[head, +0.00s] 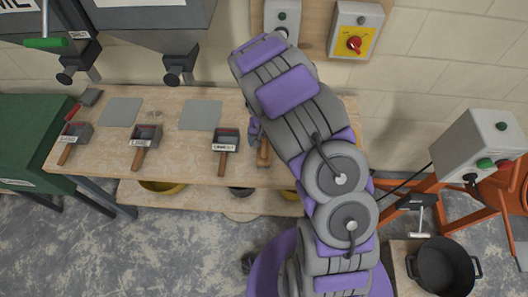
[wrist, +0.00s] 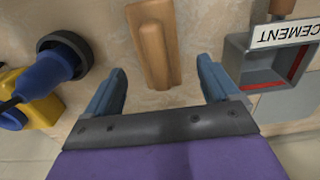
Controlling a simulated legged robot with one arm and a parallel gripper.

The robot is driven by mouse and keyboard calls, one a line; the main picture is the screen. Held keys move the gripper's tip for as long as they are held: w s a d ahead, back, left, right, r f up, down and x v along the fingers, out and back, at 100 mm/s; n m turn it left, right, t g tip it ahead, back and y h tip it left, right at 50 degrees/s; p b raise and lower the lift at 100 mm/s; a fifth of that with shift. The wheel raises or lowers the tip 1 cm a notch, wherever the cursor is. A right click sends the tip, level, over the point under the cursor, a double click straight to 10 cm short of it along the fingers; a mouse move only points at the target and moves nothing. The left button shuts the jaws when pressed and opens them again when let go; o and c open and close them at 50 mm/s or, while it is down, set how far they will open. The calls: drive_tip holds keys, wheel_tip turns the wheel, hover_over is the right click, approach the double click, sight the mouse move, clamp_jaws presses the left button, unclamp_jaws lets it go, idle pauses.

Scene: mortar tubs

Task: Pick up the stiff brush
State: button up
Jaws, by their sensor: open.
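A long wooden-backed tool (wrist: 155,42), which looks like the stiff brush, lies on the bench; no bristles show. In the head view the wooden tool (head: 264,153) is partly covered by my arm. My gripper (wrist: 163,82) is open and empty in the wrist view. The tool lies just beyond the fingertips, between their lines and slightly left of centre. The fingers do not visibly touch it. In the head view my gripper (head: 254,130) shows only in part beside the arm.
A scoop labelled CEMENT (wrist: 268,62) is close on the right in the wrist view. A blue and black tool (wrist: 50,72) with a yellow part is on the left. More scoops (head: 146,134) and grey mats (head: 200,115) lie on the bench (head: 100,160). A black tub (head: 443,268) stands lower right.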

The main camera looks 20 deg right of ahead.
sight(264, 146)
drive_tip(key=f, duration=0.3)
drive_tip(key=f+b, duration=0.1)
drive_tip(key=f, duration=0.1)
drive_tip(key=shift+s+a+f, duration=0.1)
drive_tip(key=shift+s+f, duration=0.05)
drive_tip(key=shift+s, duration=0.2)
drive_tip(key=c, duration=1.1)
drive_tip(key=shift+c, duration=0.3)
drive_tip(key=shift+r, duration=0.6)
drive_tip(key=r, duration=0.1)
drive_tip(key=r+p, duration=0.1)
drive_tip(key=shift+s+a+r, duration=0.1)
drive_tip(key=shift+s+r, duration=0.2)
drive_tip(key=shift+r, duration=0.1)
drive_tip(key=s+r+p, duration=0.1)
drive_tip(key=s+p, duration=0.1)
drive_tip(key=s, duration=1.3)
drive_tip(key=shift+s+a, duration=0.2)
drive_tip(key=shift+a, duration=0.15)
drive_tip(key=shift+r, duration=0.1)
